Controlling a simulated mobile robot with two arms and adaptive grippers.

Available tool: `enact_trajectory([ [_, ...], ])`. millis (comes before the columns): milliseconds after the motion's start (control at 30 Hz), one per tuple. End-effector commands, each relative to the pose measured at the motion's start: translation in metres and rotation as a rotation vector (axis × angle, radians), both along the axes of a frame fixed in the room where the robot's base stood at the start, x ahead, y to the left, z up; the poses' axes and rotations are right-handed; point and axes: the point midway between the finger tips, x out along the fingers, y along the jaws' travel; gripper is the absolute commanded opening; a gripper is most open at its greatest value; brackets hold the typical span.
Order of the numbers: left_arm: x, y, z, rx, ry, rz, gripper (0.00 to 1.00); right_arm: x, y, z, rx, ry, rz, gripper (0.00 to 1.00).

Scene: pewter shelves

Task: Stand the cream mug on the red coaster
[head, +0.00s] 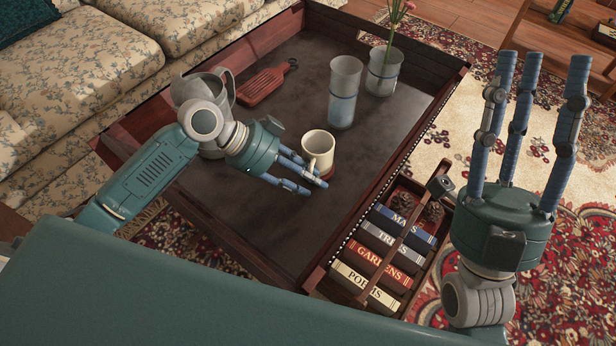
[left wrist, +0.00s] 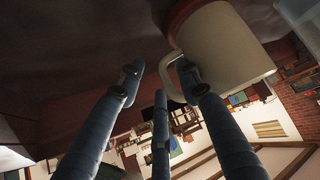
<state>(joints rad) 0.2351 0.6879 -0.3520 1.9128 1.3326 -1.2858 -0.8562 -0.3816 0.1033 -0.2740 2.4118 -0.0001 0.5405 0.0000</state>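The cream mug (head: 318,146) stands upright on the red coaster (head: 328,173) on the dark table top; only a rim of the coaster shows. In the left wrist view the mug (left wrist: 225,50) fills the upper right, with the red coaster (left wrist: 180,12) against its base. My left gripper (head: 316,181) is low at the near left side of the mug. Its fingers (left wrist: 158,82) are spread, one overlapping the mug's handle; whether it touches cannot be told. My right gripper (head: 530,70) is open and empty, fingers up, right of the table.
A glass tumbler (head: 344,92) and a vase (head: 383,72) with a flower stand behind the mug. A brown slotted paddle (head: 265,85) lies at the back left. A grey pitcher (head: 205,88) is partly behind my left arm. A book crate (head: 345,282) sits at the table's right side.

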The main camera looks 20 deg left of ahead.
Motion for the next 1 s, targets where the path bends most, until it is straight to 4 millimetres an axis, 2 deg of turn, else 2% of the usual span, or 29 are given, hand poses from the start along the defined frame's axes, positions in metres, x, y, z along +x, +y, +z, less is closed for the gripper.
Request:
enact_trajectory([
  [267,0.000,0.001,-0.001,0.002,0.003,0.001,0.36,0.002,0.000,-0.001,-0.001,0.006,0.000,0.40],
  [433,-0.002,0.010,0.007,0.005,0.001,0.003,0.36,0.002,0.000,-0.002,0.000,0.007,-0.001,0.40],
  [800,-0.014,0.061,0.059,0.005,0.000,0.002,0.36,0.001,0.000,-0.002,-0.001,0.007,0.000,0.40],
  [1000,-0.019,0.079,0.079,0.003,0.000,0.001,0.36,0.001,0.000,-0.002,-0.001,0.007,0.000,0.40],
])
